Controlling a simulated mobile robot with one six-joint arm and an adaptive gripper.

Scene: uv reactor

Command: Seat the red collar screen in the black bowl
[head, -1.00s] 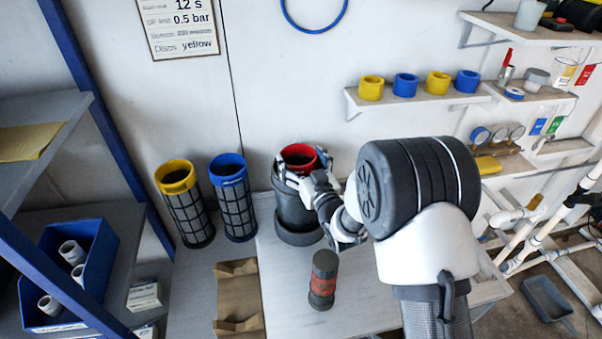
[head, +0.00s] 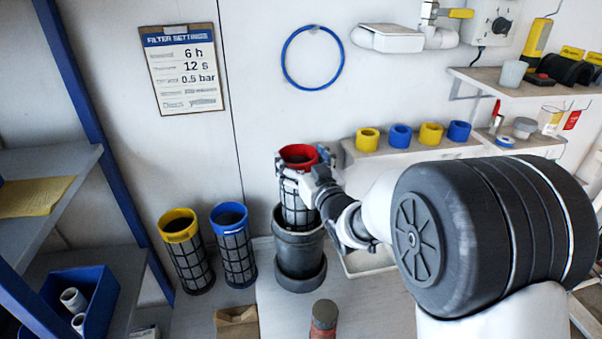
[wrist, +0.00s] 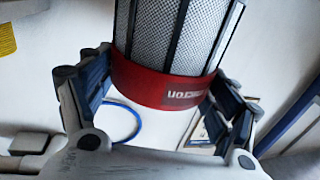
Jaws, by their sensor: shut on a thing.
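The red collar screen (head: 297,203) is a mesh cylinder with dark ribs and a red collar (head: 298,154) at its top. It stands roughly upright at the mouth of the black bowl (head: 299,255), with much of its mesh showing above the rim. Its lower end is hidden, so I cannot tell how deep it reaches. My gripper (head: 298,172) is shut on the screen just at the collar. In the wrist view, the fingers (wrist: 160,100) flank the red collar (wrist: 165,84), with the mesh (wrist: 178,30) beyond it.
Yellow-collared (head: 186,250) and blue-collared (head: 234,245) screens stand left of the bowl. A dark cylinder with a red band (head: 323,320) stands in front. A wall shelf (head: 380,148) with yellow and blue rings is at the right. Blue shelving (head: 95,130) bounds the left.

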